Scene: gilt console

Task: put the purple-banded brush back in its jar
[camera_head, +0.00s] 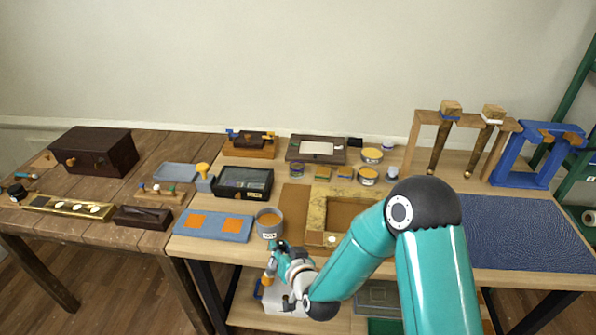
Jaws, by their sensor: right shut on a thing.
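My right gripper (279,256) is at the front edge of the table, just in front of the grey labelled jar (269,229). It is shut on a small orange-brown thing (268,278), which looks like the brush. It is mostly hidden by the fingers, and I cannot make out a purple band on it. The grey jar stands upright with orange showing inside its rim. The gripper is apart from the jar, nearer to me. I cannot tell from its label whether this is the brush's own jar. My left gripper is not in view.
A blue tray (234,236) with orange pads lies left of the jar. A black box (244,181), a wooden frame (316,213) and several small jars stand behind. My right arm covers part of the frame. A blue mat (520,235) is at right; a wooden rack (412,141) stands behind it.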

